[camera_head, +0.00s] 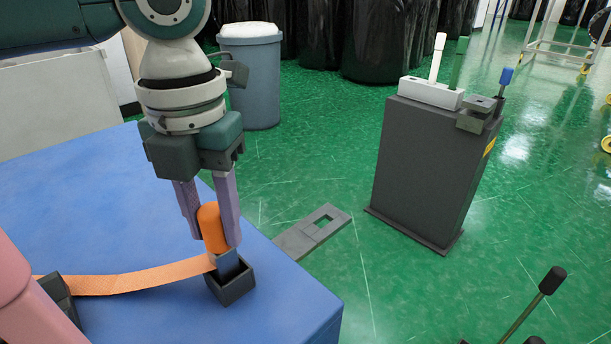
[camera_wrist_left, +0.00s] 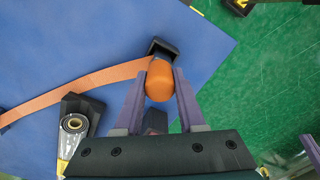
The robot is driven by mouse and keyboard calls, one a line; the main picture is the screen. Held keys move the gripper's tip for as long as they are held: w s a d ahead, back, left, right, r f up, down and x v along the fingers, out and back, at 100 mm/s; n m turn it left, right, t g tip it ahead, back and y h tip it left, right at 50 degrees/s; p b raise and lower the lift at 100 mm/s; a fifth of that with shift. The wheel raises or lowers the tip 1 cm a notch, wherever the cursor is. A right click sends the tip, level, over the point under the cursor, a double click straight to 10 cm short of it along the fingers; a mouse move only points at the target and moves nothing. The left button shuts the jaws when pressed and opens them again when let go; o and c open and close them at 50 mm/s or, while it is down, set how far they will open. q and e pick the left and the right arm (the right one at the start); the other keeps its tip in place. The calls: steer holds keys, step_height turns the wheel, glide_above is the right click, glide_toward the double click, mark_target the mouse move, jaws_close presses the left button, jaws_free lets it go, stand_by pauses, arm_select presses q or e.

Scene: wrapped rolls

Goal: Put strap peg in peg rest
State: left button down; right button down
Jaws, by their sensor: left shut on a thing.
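The strap peg (camera_head: 211,228) has a rounded orange top and a grey lower part. An orange strap (camera_head: 130,283) runs left from it across the blue surface. My left gripper (camera_head: 212,225) is shut on the orange top, one purple finger on each side. The peg rest (camera_head: 232,289), a small dark open-topped box, stands near the corner of the blue surface. The peg is upright, its grey lower end at the rest's opening; how deep it sits is hidden. In the left wrist view the peg (camera_wrist_left: 159,82) lies between the fingers, with the rest (camera_wrist_left: 163,48) just beyond.
A dark block (camera_head: 62,298) and a pink rounded body (camera_head: 30,305) are at the lower left. A dark cabinet (camera_head: 425,170) stands on the green floor at right. A grey slotted plate (camera_head: 312,230) lies beyond the blue surface's edge. A black-knobbed rod (camera_head: 550,282) is lower right.

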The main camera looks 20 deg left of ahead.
arm_select(q)
steer(key=shift+f, duration=1.05)
steer(key=shift+f, duration=0.1)
steer(key=c, duration=0.5)
jaws_free()
step_height(320, 180, up, 12)
steer(key=p, duration=0.3)
